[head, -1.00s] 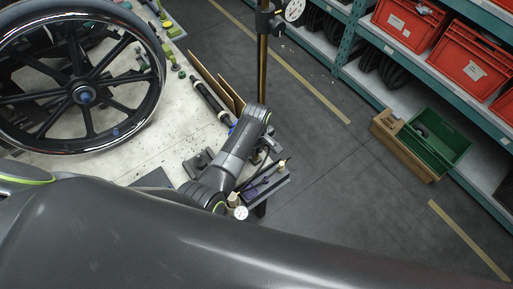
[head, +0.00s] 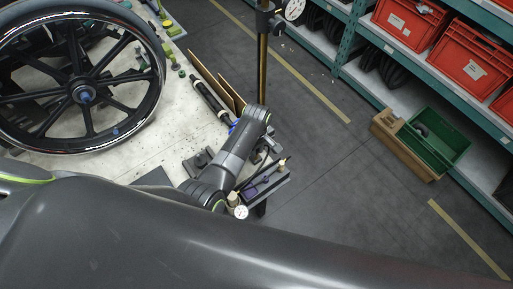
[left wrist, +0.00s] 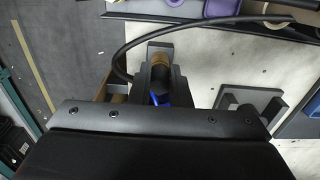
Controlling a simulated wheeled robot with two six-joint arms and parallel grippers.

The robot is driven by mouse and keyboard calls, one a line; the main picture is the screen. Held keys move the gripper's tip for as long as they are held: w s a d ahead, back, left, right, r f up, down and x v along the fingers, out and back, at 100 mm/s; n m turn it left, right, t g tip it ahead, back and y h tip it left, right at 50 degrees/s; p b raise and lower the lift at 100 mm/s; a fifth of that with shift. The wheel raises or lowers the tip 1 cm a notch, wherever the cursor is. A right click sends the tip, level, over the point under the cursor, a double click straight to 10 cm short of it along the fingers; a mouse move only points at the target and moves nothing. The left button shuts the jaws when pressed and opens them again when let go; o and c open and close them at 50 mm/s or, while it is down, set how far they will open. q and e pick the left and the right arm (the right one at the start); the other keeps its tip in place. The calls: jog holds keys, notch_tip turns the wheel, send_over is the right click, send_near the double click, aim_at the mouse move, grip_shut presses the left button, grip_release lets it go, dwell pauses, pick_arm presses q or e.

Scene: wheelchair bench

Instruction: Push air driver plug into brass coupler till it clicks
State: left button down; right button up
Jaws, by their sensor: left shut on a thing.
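My left gripper (left wrist: 160,80) is in the middle of the left wrist view, its dark fingers close together on a small dark and blue piece (left wrist: 160,99), which looks like the air driver plug. A tan, brass-coloured cylinder (left wrist: 160,61), likely the brass coupler, shows at the fingertips. The fingers hide the join, so I cannot tell whether the two are engaged. A black hose (left wrist: 190,24) arches from left of the fingers to the upper right. In the head view my left gripper (head: 262,154) is mostly hidden by its own wrist at the bench edge. My right gripper is not in view.
A purple-and-dark tool holder (head: 265,185) and a pressure gauge (head: 241,212) sit near the bench corner. A vertical post (head: 263,60) rises beyond the arm.

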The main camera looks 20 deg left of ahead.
pick_arm(q)
jog(key=shift+f, duration=0.1)
dwell(0.6)
jog(key=c, duration=1.3)
grip_release()
